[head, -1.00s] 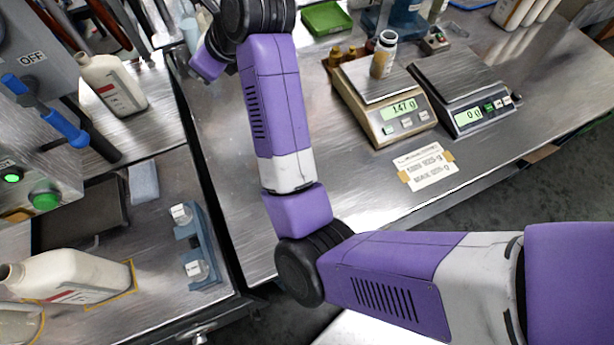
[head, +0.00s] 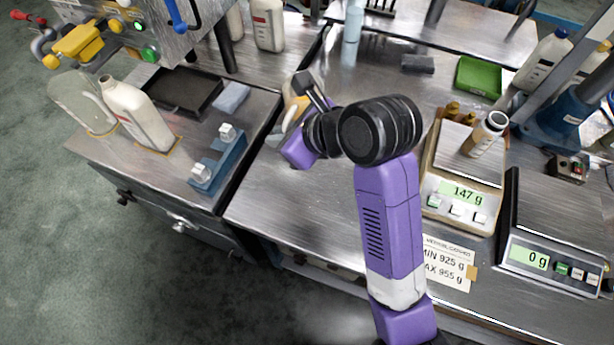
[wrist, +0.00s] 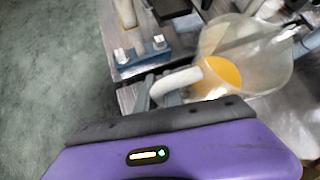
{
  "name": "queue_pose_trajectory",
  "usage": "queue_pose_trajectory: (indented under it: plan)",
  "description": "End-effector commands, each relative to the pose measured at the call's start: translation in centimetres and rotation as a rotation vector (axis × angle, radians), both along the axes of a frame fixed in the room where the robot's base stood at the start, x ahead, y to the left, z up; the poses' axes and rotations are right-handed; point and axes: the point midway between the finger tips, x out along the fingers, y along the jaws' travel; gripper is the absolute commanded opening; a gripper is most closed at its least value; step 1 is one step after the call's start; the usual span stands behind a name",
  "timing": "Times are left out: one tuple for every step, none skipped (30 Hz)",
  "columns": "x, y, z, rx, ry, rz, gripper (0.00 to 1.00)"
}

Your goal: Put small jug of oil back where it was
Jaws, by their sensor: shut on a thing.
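My gripper (head: 312,90) is shut on the handle of the small jug of oil. In the head view, the jug (head: 288,98) is mostly hidden behind my gripper and wrist, over the left edge of the scale bench. In the wrist view, the jug (wrist: 250,42) is translucent with yellow oil low inside, and its pale handle (wrist: 184,79) is at my gripper (wrist: 160,97). I cannot tell whether the jug touches the bench. A clear vessel (head: 82,100) stands at the far left on the other table, beside a white canister (head: 142,118) on a yellow-taped outline.
A blue holder (head: 218,160) with small clear bottles stands at the left table's edge; it also shows in the wrist view (wrist: 140,57). The other scale (head: 550,260) reads 0 g. Bench metal (head: 300,205) below my gripper is clear.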

Motion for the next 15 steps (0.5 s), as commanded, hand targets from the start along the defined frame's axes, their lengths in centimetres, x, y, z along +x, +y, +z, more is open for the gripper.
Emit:
queue_pose_trajectory:
  plan:
    - [-0.1,0.0,-1.0,-0.002,0.004,-0.002,0.0]
    - [-0.1,0.0,-1.6,-0.002,0.005,-0.003,0.0]
    - [-0.1,-0.1,-2.4,-0.002,0.005,-0.003,0.0]
    - [-0.1,-0.1,-3.2,-0.002,0.005,-0.004,0.0]
    - [-0.1,-0.1,-3.9,-0.002,0.007,-0.004,0.0]
    - [-0.1,-0.1,-4.8,-0.002,0.005,-0.004,0.0]
    - [-0.1,-0.1,-5.5,-0.002,0.005,-0.004,0.0]
    - [-0.1,-0.1,-6.2,-0.002,0.006,-0.005,0.0]
    - [-0.1,-0.1,-7.1,-0.002,0.005,-0.004,0.0]
    - [-0.1,-0.1,-7.8,-0.002,0.005,-0.005,0.0]
    - [-0.1,-0.1,-8.5,-0.003,0.005,-0.005,0.0]
    - [-0.1,-0.1,-9.4,-0.003,0.006,-0.004,0.0]
    - [-0.1,-0.1,-10.1,-0.001,0.004,-0.005,0.0]
    - [-0.1,-0.1,-10.8,-0.002,0.005,-0.005,0.0]
    - [-0.1,-0.1,-11.6,-0.002,0.005,-0.005,0.0]
